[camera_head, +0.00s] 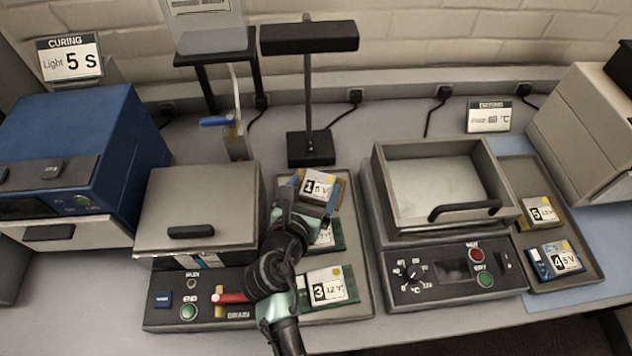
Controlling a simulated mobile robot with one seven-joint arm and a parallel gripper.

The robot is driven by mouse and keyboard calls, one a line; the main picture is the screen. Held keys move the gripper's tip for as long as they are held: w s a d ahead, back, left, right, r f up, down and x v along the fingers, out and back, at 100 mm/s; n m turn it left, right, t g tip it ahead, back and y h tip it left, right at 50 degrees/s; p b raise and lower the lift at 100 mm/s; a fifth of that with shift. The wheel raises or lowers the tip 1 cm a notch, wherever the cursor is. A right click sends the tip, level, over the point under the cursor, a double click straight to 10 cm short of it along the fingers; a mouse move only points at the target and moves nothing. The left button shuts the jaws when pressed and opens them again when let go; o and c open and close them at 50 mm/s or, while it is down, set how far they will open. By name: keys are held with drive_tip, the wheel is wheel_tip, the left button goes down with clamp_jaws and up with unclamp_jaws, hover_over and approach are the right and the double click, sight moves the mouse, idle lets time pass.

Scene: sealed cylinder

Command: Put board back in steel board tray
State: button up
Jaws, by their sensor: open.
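A grey metal tray (362,258) in the middle holds boards with white labels. Board 1 (320,187), with a brown edge and a "5 V" label, is at its far end and sits askew. A green board (325,236) in the middle is partly hidden by my arm. Green board 3 (327,287), labelled 12 V, lies at the near end. A second grey tray (566,299) at the right holds board 5 (540,212) and blue board 4 (556,260). My gripper (303,197) is open at board 1's near left side; whether it touches the board is unclear.
A grey lidded box (200,210) with a front panel is left of the middle tray. An open-topped machine (440,190) with a knob and buttons is right. A black lamp (309,90) stands behind. A blue machine (85,150) is far left.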

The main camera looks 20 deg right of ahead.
drive_tip(key=v, duration=0.5)
drive_tip(key=shift+s+a+r, duration=0.1)
drive_tip(key=shift+s+a, duration=0.05)
drive_tip(key=shift+a, duration=0.05)
drive_tip(key=w+a+r+m+t+y, duration=0.1)
drive_tip(key=w+a+r+m+t, duration=0.15)
drive_tip(key=r+m, duration=0.45)
drive_tip(key=w+a+r+m+t+y, duration=0.1)
drive_tip(key=w+r+m+t, duration=0.15)
drive_tip(key=r, duration=0.95)
drive_tip(key=w+a+r+m+t+y, duration=0.1)
drive_tip(key=w+a+r+m+t, duration=0.15)
drive_tip(key=r+m, duration=0.5)
drive_tip(key=s+a+r+m+t+y, duration=0.1)
drive_tip(key=s+r+m+t, duration=0.2)
drive_tip(key=r, duration=0.7)
drive_tip(key=s+a+r+m+t+y, duration=0.2)
drive_tip(key=s+r, duration=0.4)
drive_tip(key=r, duration=0.4)
drive_tip(key=s+a+r+m+t+y, duration=0.2)
drive_tip(key=s+r+m+t, duration=0.2)
drive_tip(key=r, duration=0.6)
drive_tip(key=shift+s+r+m, duration=0.35)
drive_tip(key=shift+m, duration=0.85)
